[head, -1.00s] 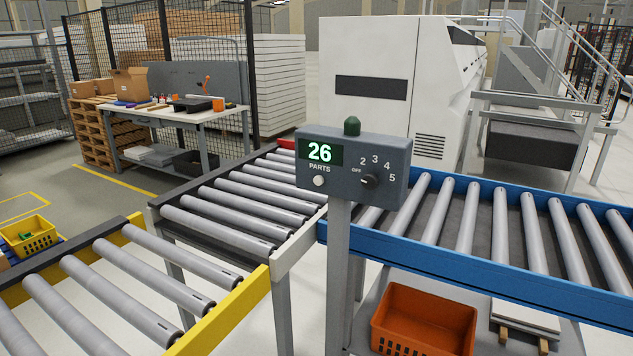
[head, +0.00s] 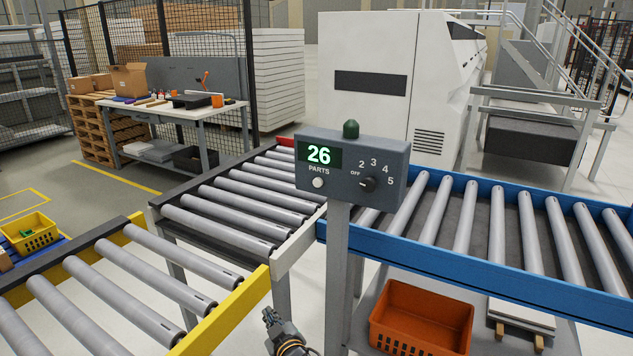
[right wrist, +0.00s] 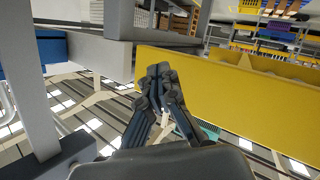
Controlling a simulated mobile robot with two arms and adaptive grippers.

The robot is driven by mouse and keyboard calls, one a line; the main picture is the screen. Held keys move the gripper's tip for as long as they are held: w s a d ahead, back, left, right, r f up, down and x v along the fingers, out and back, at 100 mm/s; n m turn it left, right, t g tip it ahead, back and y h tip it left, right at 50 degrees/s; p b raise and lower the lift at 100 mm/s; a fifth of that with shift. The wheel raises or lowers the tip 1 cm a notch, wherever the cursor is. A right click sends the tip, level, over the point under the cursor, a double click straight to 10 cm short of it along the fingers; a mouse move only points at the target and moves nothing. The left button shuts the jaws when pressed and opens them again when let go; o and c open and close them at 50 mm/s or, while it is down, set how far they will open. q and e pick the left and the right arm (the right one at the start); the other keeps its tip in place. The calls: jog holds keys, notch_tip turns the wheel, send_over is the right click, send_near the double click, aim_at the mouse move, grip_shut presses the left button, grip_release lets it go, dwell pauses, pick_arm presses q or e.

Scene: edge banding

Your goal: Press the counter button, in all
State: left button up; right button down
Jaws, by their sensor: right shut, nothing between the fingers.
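The counter box (head: 352,165) stands on a grey post in the middle of the head view. Its green display (head: 319,155) reads 26 above the word PARTS. The round white counter button (head: 318,183) sits below the display. A black dial (head: 367,184) with numbers is to its right, and a dark green dome (head: 351,129) is on top. My right gripper (head: 270,318) is at the bottom edge, below and left of the box and apart from it. In the right wrist view its fingers (right wrist: 160,72) are together and empty. My left gripper is not in view.
A yellow-framed roller conveyor (head: 222,318) is at the left, and a blue-framed one (head: 500,276) at the right. The grey post (head: 337,270) stands beside my right gripper. An orange crate (head: 420,315) sits below the blue conveyor.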

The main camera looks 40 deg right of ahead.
jog(key=d+r+m+t+h, duration=0.1)
jog(key=d+r+t+h, duration=0.1)
jog(key=r, duration=1.2)
jog(key=d+r+t+h+p, duration=0.1)
jog(key=d+r, duration=0.4)
jog(key=r, duration=1)
jog(key=t+h, duration=0.1)
jog(key=h, duration=0.1)
jog(key=shift+s+d+r+m+t+h, duration=0.2)
jog(key=shift+s+d+m+t+h, duration=0.1)
jog(key=shift+s+m, duration=0.1)
